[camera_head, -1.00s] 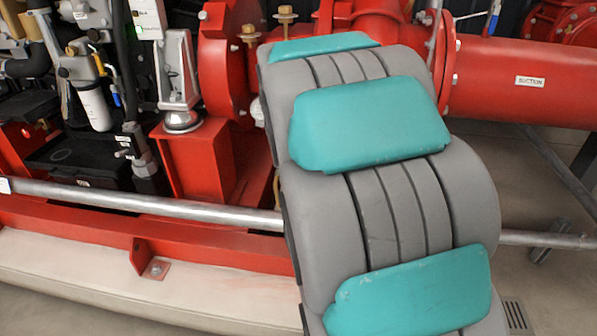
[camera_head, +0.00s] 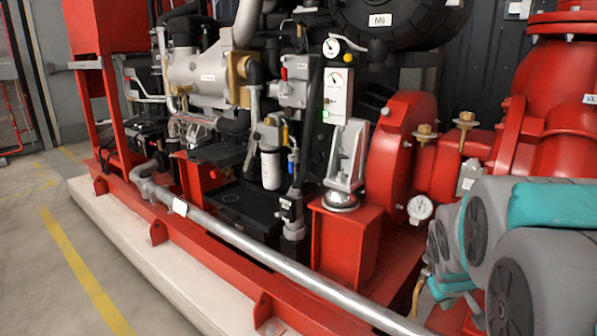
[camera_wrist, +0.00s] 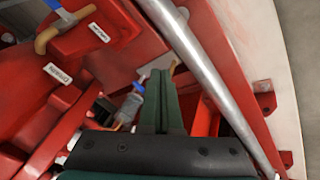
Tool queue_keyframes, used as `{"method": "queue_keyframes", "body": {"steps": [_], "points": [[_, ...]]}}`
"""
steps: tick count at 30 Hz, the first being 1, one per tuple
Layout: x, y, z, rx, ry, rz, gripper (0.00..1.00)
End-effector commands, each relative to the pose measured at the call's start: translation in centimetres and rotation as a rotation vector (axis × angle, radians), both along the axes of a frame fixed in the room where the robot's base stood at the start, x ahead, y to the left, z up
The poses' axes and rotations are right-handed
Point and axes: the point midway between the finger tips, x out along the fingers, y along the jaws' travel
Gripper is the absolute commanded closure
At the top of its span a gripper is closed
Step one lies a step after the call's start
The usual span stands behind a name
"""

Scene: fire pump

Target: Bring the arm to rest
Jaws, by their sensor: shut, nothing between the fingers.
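My arm, grey with teal pads, fills the lower right of the head view, folded in front of the red pump; its gripper end does not show there. In the wrist view my gripper (camera_wrist: 158,78) shows as dark green fingers closed together, with nothing between them. The fingers point toward the red frame and the silver pipe (camera_wrist: 205,70), which runs diagonally just to their right. Whether the fingers touch anything cannot be told.
The red pump base with its long silver rail (camera_head: 270,262) crosses the head view. A pressure gauge (camera_head: 420,208) is close to my arm. A labelled red part with a brass pipe (camera_wrist: 52,36) is at upper left in the wrist view. Open floor (camera_head: 65,275) lies at left.

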Motion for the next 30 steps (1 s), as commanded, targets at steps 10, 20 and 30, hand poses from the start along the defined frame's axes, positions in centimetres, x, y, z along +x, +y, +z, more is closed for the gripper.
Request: {"method": "queue_keyframes", "body": {"steps": [10,20,30], "points": [[-17.7,14.4,-1.3,0.266,0.353,-0.071,1.0],[-26.4,18.8,-1.4,0.341,0.539,-0.081,1.0],[-26.5,18.8,-1.4,0.342,0.543,-0.082,1.0]]}}
